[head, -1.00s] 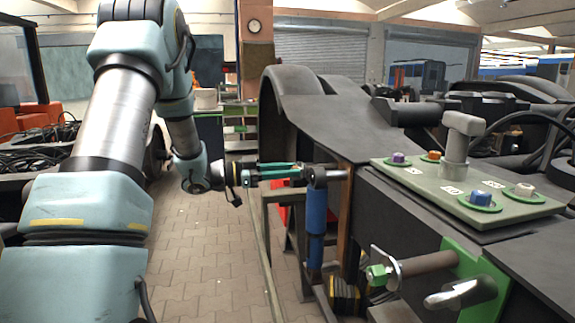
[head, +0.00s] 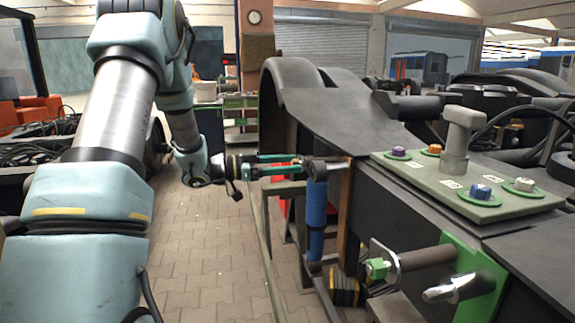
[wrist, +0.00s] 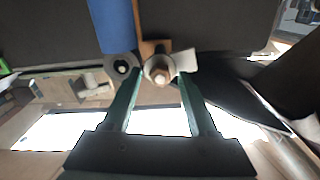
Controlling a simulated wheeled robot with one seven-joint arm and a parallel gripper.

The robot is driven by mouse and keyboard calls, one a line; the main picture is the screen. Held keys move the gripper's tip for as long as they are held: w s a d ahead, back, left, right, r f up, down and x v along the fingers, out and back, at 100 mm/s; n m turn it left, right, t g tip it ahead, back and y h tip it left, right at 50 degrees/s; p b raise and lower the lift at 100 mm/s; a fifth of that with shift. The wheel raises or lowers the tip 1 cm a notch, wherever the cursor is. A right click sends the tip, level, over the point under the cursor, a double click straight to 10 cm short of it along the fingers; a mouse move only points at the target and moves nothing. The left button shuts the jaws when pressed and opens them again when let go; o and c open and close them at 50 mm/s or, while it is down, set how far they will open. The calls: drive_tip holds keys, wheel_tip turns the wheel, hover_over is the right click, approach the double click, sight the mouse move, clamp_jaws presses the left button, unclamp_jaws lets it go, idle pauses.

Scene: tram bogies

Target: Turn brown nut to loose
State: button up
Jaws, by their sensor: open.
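My gripper (wrist: 160,78) is open. Its two green fingers reach toward the nut, with the nut between the fingertips in the picture; I cannot tell whether they touch it. In the head view my gripper (head: 301,161) points right at the top of the blue damper (head: 317,218), beside the dark bogie frame.
A grey-green plate (head: 392,161) on the bogie carries purple, orange, blue and pale nuts around a grey post (head: 458,138). A green nut (head: 377,268) on a rod and a green bracket (head: 473,284) stick out lower right. Paved floor (head: 215,250) lies free left of the bogie.

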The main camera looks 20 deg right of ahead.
drive_tip(key=shift+a, duration=0.1)
drive_tip(key=a+b, duration=0.3)
drive_tip(key=a, duration=0.7)
drive_tip(key=shift+w+a, duration=0.3)
drive_tip(key=w+a+n+t+y, duration=0.2)
drive_tip(key=w+n+t+y, duration=0.5)
drive_tip(key=t, duration=0.3)
drive_tip(key=a+f+n+t+y+p, duration=0.1)
drive_tip(key=a+f+n+y, duration=0.5)
drive_tip(key=a, duration=0.3)
drive_tip(key=s+a+f+n+g+y, duration=0.2)
drive_tip(key=s+n+g, duration=0.1)
drive_tip(key=s, duration=0.9)
drive_tip(key=s+a+f+n+g+y, duration=0.2)
drive_tip(key=s+g, duration=0.3)
drive_tip(key=s, duration=0.7)
drive_tip(key=shift+a+f+n+y, duration=0.4)
drive_tip(key=shift+a+f+n, duration=0.3)
drive_tip(key=shift+a+f, duration=0.05)
